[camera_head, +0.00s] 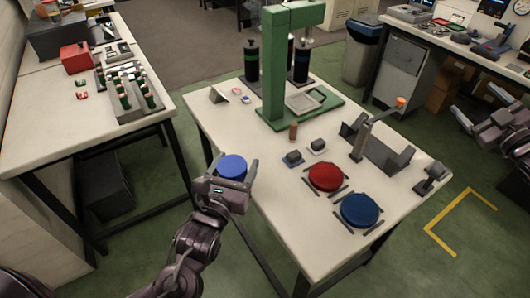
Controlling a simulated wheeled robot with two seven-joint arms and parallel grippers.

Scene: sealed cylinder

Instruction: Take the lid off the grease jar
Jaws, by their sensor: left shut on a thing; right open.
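My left gripper (231,180) is at the left edge of the middle table, shut on a blue round piece (232,164) that sits between its fingers. The gripper hides the lower part of this piece, so I cannot tell whether it is a lid alone or a lid on a jar, or whether it touches the table. A red round disc (326,177) and a blue round disc (360,210) lie on the table to the right, each between dark bars. I cannot tell if either belongs to the grease jar. My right gripper (482,106) is open and empty at the right edge, away from the table.
The table (265,187) carries a green press stand (275,70), a small brown cylinder (293,131), two small dark blocks, and a grey bracket (385,150) with an orange-topped post. Its front left is bare. Side benches (60,130) stand left and back right.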

